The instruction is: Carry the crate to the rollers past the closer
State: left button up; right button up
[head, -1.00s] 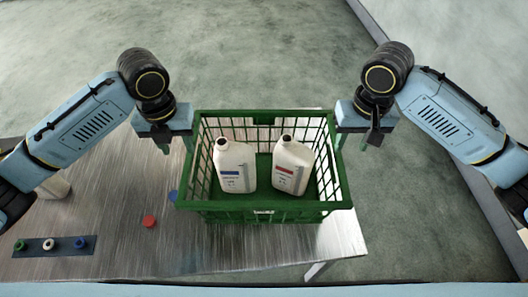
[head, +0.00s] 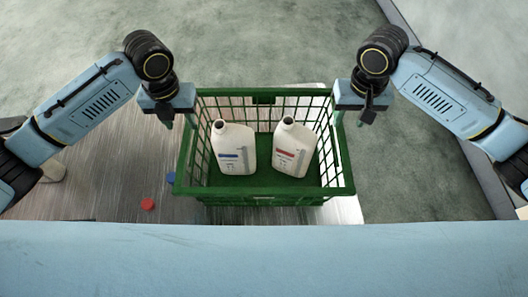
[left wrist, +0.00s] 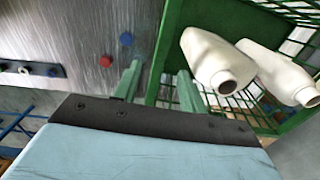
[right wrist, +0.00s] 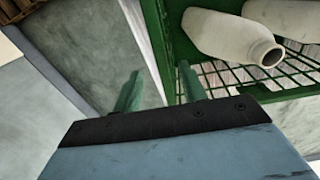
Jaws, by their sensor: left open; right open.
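The green crate (head: 264,192) is upright at the table's right end; I cannot tell whether it rests on the table or is slightly raised. Two open-necked white bottles stand inside: a blue-label bottle (head: 236,146) at left and a red-label bottle (head: 293,148) at right. My left gripper (left wrist: 158,86) is at the crate's left side, fingers apart, with the side wall running down between them. My right gripper (right wrist: 160,86) is at the right side in the same way. In the head view, the fingertips are partly hidden. No closer or rollers are in view.
The metal table (head: 110,185) has a red cap (head: 148,204) and a blue cap (head: 171,178) lying left of the crate. A dark strip with caps (left wrist: 30,68) lies farther left. Open floor (head: 240,40) is behind and right. A wall edge runs along the right.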

aim_at(185, 134)
pick_arm(q)
notch_tip(185, 134, down, 8)
jog(key=shift+f, duration=0.25)
pick_arm(e)
notch_tip(185, 134, down, 8)
jog(key=shift+f, duration=0.25)
pick_arm(q)
jog(key=shift+c, duration=0.3)
pick_arm(e)
jog(key=shift+c, duration=0.3)
pick_arm(q)
grip_shut()
pick_arm(e)
grip_shut()
pick_arm(q)
jog(key=shift+w+a, duration=0.1)
jog(key=shift+a, duration=0.05)
pick_arm(e)
jog(key=shift+w+r, duration=0.1)
jog(key=shift+r, duration=0.05)
